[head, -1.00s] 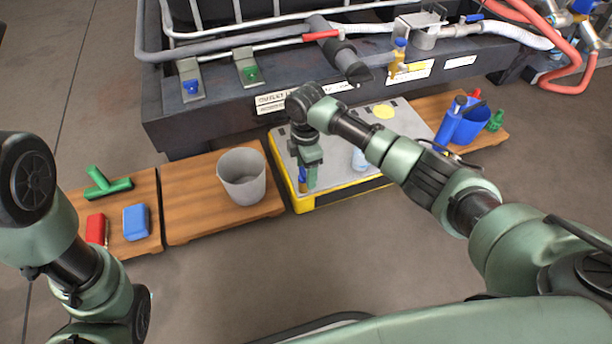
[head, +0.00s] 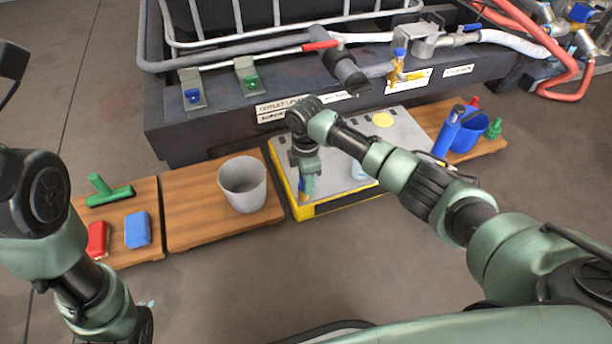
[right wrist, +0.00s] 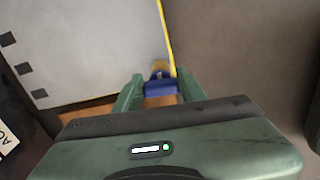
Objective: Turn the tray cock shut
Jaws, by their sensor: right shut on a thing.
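A small cock with a brass body (right wrist: 160,68) and a blue handle (right wrist: 161,89) is at the yellow edge of the grey-topped tray (head: 341,191). My right gripper (right wrist: 158,84) is shut on the blue handle, one finger on each side. In the head view my right gripper (head: 305,188) points down at the tray's near left corner. The fingers hide part of the cock there, so the handle's exact angle is hard to tell. My left gripper is not in view; only the left arm shows.
A grey bucket (head: 243,184) stands on a wooden board just left of the tray. Behind is a dark bund with another blue-topped brass valve (head: 398,68) and a red-handled pipe valve (head: 321,45). Floor in front is clear.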

